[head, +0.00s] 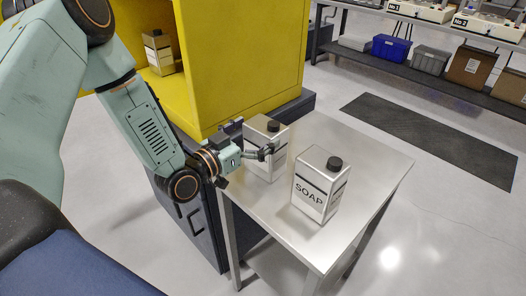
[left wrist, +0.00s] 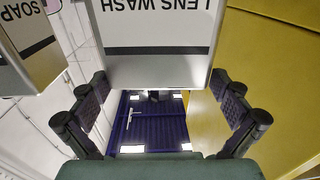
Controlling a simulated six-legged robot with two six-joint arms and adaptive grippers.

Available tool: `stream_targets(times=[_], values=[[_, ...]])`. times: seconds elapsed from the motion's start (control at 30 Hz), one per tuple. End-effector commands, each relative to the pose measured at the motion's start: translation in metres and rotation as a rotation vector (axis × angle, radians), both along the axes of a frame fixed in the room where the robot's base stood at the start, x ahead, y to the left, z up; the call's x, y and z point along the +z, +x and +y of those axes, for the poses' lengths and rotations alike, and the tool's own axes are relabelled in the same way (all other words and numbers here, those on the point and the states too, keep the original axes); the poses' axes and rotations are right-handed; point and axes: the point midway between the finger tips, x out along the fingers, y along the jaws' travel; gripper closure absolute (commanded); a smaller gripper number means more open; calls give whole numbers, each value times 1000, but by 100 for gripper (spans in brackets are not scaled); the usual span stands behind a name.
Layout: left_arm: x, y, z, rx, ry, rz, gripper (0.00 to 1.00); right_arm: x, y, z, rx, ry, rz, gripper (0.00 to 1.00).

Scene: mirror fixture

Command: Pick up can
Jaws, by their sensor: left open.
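A metal can with a black cap (head: 263,168) stands upright on a steel table. In the left wrist view its label reads LENS WASH (left wrist: 158,25), upside down. My left gripper (head: 254,138) is open at this can, with one finger across its front in the head view. In the left wrist view the fingers stand at either side of the can's edges; contact cannot be told. A second can, marked SOAP (head: 316,186), stands upright to the right and also shows in the left wrist view (left wrist: 28,40). My right gripper is not in view.
The steel table (head: 372,180) has free room right of the SOAP can. A yellow cabinet (head: 240,60) stands close behind, with another capped can (head: 158,54) inside it. A dark mat (head: 435,135) lies on the floor. Shelves with bins (head: 391,47) are at the back right.

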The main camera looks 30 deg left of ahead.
Motion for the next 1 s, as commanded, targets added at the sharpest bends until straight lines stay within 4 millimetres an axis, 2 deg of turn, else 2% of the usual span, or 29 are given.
stream_targets(times=[0.2, 0.47, 1.0], values=[[0, 18, -8, -4, 1, 0, 0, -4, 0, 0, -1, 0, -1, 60], [0, 20, -8, -2, 0, 0, 1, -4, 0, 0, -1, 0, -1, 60], [-1, 19, -7, -1, 1, 2, 47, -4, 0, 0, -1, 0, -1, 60]])
